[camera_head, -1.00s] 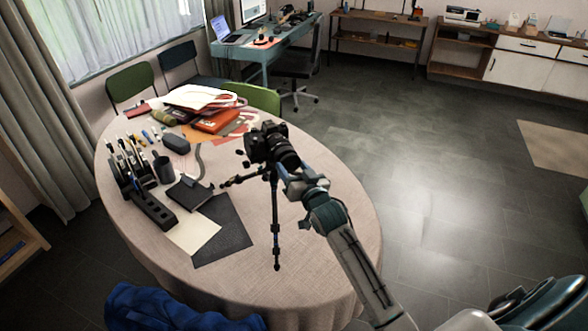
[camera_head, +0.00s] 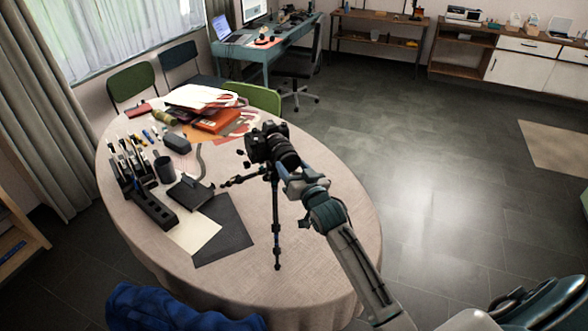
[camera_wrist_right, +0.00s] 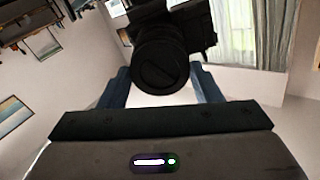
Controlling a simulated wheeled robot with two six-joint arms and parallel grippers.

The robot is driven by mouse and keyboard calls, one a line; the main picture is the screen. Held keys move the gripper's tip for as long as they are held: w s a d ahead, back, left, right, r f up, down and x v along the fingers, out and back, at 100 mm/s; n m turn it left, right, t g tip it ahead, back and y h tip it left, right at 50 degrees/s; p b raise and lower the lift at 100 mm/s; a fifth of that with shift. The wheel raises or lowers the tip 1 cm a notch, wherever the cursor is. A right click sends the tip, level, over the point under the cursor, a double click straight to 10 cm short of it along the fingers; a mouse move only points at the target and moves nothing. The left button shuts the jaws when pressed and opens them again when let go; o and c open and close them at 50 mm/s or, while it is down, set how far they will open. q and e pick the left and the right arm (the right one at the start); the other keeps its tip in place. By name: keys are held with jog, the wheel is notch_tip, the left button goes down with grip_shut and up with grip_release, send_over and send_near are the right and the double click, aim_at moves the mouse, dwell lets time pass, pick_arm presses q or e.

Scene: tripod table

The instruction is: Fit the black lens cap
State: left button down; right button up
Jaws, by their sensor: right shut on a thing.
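A black camera (camera_head: 264,141) sits on a black tripod (camera_head: 276,225) on the round table, its lens (camera_head: 285,158) pointing towards my right arm. My right gripper (camera_head: 293,172) is at the front of the lens. In the wrist view, the black round lens cap (camera_wrist_right: 160,72) lies between the two blue fingers of the right gripper (camera_wrist_right: 162,82), which is shut on it. The cap is lined up with the lens and appears against its front; whether it is seated cannot be told. My left gripper is out of view.
The round table (camera_head: 330,235) also holds a dark organiser (camera_head: 152,210), a black cup (camera_head: 164,170), a dark mat (camera_head: 228,235) and a pile of folders (camera_head: 215,120) at the back. A green chair (camera_head: 255,97) stands behind.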

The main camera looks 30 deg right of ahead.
jog(key=shift+w, duration=0.45)
dwell(1.0)
jog(key=o, duration=1.4)
jog(key=shift+w, duration=0.1)
jog(key=shift+c, duration=0.2)
jog(key=shift+s+p, duration=0.6)
jog(key=shift+s, duration=0.6)
jog(key=shift+s+p, duration=0.55)
jog(key=shift+s, duration=1.85)
jog(key=shift+f, duration=0.1)
